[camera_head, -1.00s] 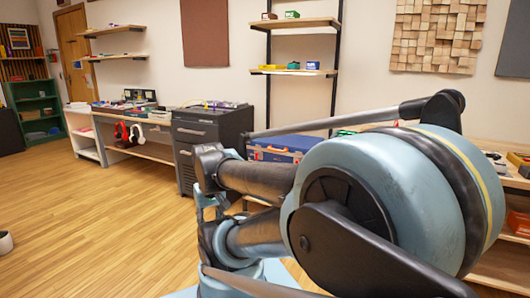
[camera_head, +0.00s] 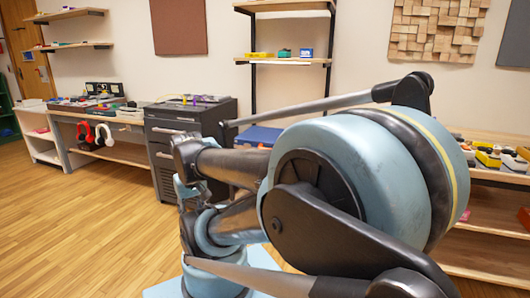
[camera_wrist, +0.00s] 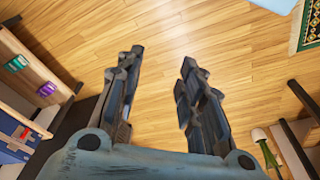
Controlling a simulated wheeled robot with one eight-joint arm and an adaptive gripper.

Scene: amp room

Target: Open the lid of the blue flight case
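The blue flight case (camera_head: 258,135) stands to the right of the dark drawer cabinet in the head view. Only its blue top and a bit of its front show, and my arm hides the rest. The top looks flat, as if the lid is down. A blue box with a red part, which looks like the same case, shows at the lower left edge of the wrist view (camera_wrist: 12,147). My gripper (camera_wrist: 162,58) is open and empty, with its two fingers well apart over the wooden floor. It is apart from the case.
The dark drawer cabinet (camera_head: 190,125) stands left of the case, beside a workbench with red and white headphones (camera_head: 95,134). Wall shelves (camera_head: 285,61) rise behind the case. A shelf unit with several small items (camera_head: 490,157) is at the right. The floor (camera_head: 85,220) at left is clear.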

